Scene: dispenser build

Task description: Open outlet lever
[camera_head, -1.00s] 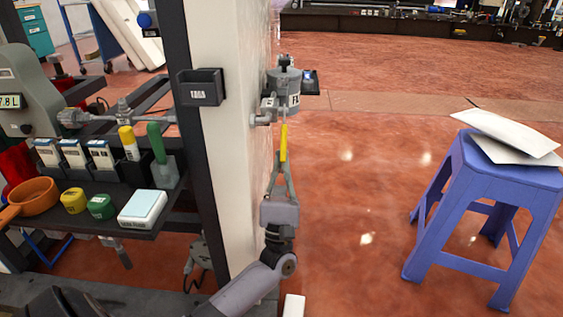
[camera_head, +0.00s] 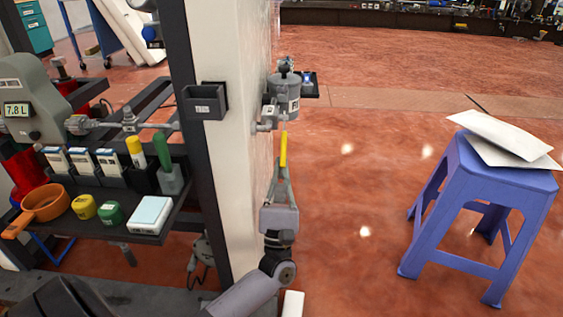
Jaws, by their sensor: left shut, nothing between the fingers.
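The outlet lever is a slim yellow handle (camera_head: 283,149). It hangs straight down below a grey canister (camera_head: 285,101) fixed to the right side of the pale post. My left gripper (camera_head: 283,165) points up from below, its fingers narrowing together at the lower end of the yellow lever. The fingers are shut with nothing between them. Whether the fingertips touch the lever or sit just beside it, I cannot tell. My right gripper is not in view.
The pale post (camera_head: 232,170) stands close left of my left arm. A dark shelf (camera_head: 137,238) with jars, boxes and an orange pan (camera_head: 45,203) is at left. A blue stool (camera_head: 490,200) with white sheets stands at right. Open floor lies between.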

